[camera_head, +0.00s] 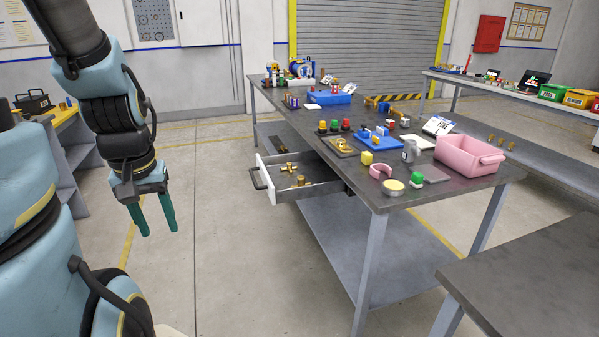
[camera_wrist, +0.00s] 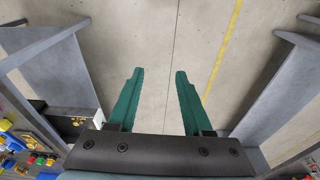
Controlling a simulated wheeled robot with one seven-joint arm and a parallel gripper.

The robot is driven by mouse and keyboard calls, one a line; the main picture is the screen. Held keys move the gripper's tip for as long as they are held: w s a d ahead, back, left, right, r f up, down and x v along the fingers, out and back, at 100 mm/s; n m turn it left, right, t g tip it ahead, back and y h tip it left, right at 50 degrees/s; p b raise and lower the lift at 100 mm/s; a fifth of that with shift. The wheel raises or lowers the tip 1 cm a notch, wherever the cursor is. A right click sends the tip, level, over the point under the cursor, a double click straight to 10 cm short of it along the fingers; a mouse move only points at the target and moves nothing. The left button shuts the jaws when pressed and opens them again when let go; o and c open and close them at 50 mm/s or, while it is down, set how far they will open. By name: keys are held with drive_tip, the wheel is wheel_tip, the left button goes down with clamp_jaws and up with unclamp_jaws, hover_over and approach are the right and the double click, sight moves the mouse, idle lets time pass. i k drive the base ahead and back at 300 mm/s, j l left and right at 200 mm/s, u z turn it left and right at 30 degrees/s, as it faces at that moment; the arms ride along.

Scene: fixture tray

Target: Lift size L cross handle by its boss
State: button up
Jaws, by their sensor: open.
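In the head view a brass cross handle (camera_head: 289,168) lies in the open drawer (camera_head: 318,188) under the table. A second brass piece (camera_head: 301,181) sits in the drawer nearer its front right; size marks are too small to read. My gripper (camera_head: 155,232) hangs to the left of the drawer, pointing down, with its two green fingers apart and nothing between them. In the wrist view my gripper (camera_wrist: 157,75) is open above bare floor. Small brass parts (camera_wrist: 78,121) show at the left edge of that view, inside the drawer.
The table (camera_head: 455,191) holds a pink bin (camera_head: 468,156), a blue tray (camera_head: 330,98) and several small coloured parts. The drawer's handle (camera_head: 259,178) sticks out toward my arm. A second bare table (camera_head: 540,270) stands at front right. The floor between my gripper and the drawer is clear.

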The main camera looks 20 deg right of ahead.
sight(301, 181)
drive_tip(key=i+j+z, duration=0.25)
drive_tip(key=z, duration=0.15)
drive_tip(key=i+j+z, duration=0.7)
drive_tip(key=z, duration=0.15)
drive_tip(key=i+j+z, duration=0.15)
drive_tip(key=j+z, duration=0.25)
drive_tip(key=j, duration=0.25)
drive_tip(key=j+z, duration=0.45)
drive_tip(key=j, duration=0.5)
drive_tip(key=i+j+u, duration=0.15)
drive_tip(key=i+j, duration=0.15)
drive_tip(key=i, duration=0.2)
drive_tip(key=i+j+u, duration=0.15)
drive_tip(key=i, duration=0.4)
drive_tip(key=i+j+u, duration=0.1)
drive_tip(key=i+j, duration=0.2)
drive_tip(key=i, duration=0.25)
